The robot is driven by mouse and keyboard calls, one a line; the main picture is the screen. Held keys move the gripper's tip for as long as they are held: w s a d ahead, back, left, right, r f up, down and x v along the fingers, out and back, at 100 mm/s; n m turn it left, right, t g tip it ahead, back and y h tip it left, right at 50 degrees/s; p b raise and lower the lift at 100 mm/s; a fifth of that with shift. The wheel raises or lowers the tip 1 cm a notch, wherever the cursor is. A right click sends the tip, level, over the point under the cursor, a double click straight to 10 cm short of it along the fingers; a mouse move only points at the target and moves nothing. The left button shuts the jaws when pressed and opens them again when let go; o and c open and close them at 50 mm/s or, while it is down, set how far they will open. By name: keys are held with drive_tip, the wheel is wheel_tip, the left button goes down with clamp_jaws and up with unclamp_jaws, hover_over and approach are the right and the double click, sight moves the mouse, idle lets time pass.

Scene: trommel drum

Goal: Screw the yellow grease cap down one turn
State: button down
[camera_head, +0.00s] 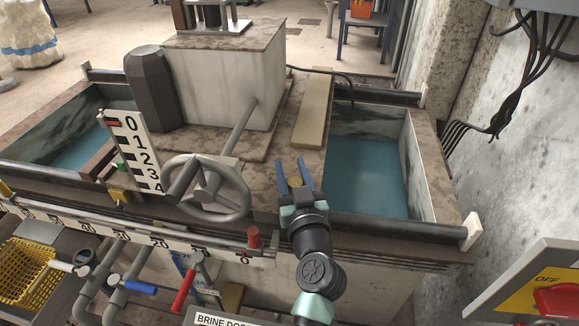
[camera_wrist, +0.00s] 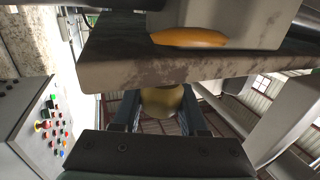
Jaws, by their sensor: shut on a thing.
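The yellow grease cap (camera_wrist: 161,102) shows in the wrist view as a dull yellow round body between the two fingers of my gripper (camera_wrist: 160,108). The fingers are shut on its sides. Its upper end meets the underside of a brown-stained slab edge (camera_wrist: 170,70). In the head view my gripper (camera_head: 295,178) has its blue fingers over the machine's stained top, right of the grey handwheel. A small yellowish patch shows between the fingers there, mostly hidden. I cannot tell how far the cap is threaded.
The grey handwheel (camera_head: 240,195) with its crank stands close left of my gripper. A numbered scale plate (camera_head: 137,152) is further left. A water-filled trough (camera_head: 365,175) lies to the right. Red (camera_head: 184,287) and blue (camera_head: 140,286) levers sit in front. A control box (camera_head: 530,285) is at lower right.

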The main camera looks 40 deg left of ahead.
drive_tip(key=m+t+h+p, duration=0.1)
drive_tip(key=h+p, duration=0.1)
drive_tip(key=shift+w+d+r+m+t+p, duration=0.15)
drive_tip(key=shift+r+m+t+p, duration=0.05)
drive_tip(key=shift+m+t+p, duration=0.2)
drive_tip(key=p, duration=0.1)
drive_tip(key=m+t+h+p, duration=0.1)
drive_tip(key=p, duration=0.1)
drive_tip(key=h+p, duration=0.1)
drive_tip(key=shift+w+d+r+m+p, duration=0.1)
drive_tip(key=shift+w+d+m+p, duration=0.15)
drive_tip(key=shift+m+p, duration=0.1)
drive_tip(key=shift+m+t+h+p, duration=0.25)
drive_tip(key=shift+t+h+p, duration=0.25)
drive_tip(key=shift+p, duration=0.65)
drive_tip(key=shift+d+p, duration=0.1)
drive_tip(key=shift+p, duration=0.25)
drive_tip(key=shift+f+m+h+p, duration=0.3)
drive_tip(key=shift+h+p, duration=0.1)
drive_tip(key=shift+p, duration=0.25)
drive_tip(key=shift+c, duration=2.2)
unclamp_jaws()
drive_tip(key=p+v, duration=0.1)
drive_tip(key=v, duration=1.2)
drive_tip(key=shift+f+p, duration=0.2)
drive_tip(key=shift+p, duration=0.2)
